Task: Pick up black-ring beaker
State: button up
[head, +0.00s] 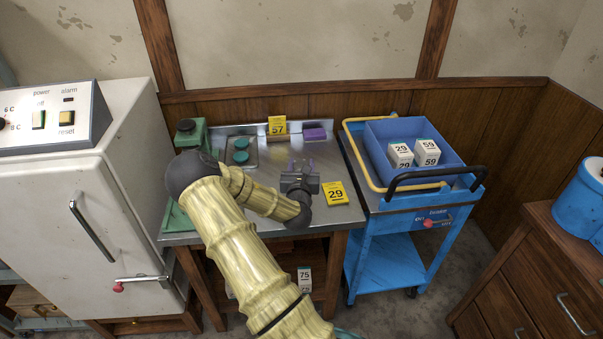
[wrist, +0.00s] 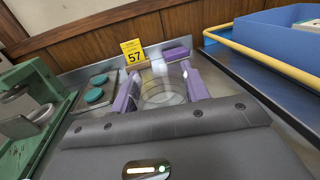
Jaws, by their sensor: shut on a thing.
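A clear glass beaker (wrist: 163,90) stands between the two purple fingers of my gripper (wrist: 162,88) in the wrist view. The fingers are shut on its sides. I cannot make out a black ring clearly, as the gripper body covers the near part of the beaker. In the head view my gripper (head: 300,170) is low over the right half of the metal bench (head: 350,212), and the beaker is hard to see there. I cannot tell whether the beaker touches the bench.
Behind are a yellow 57 sign (head: 277,125) and a purple block (head: 315,133). Teal discs (head: 240,150) lie left, near a green device (head: 188,132). A yellow 29 card (head: 335,193) lies right. The blue cart (head: 380,212) holds a blue bin (head: 385,131) with white boxes (head: 427,152).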

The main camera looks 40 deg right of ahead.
aim_at(301, 161)
jog(key=shift+r, duration=1.45)
jog(key=shift+r+p, duration=1.85)
jog(key=shift+r, duration=0.75)
jog(key=shift+f, duration=0.1)
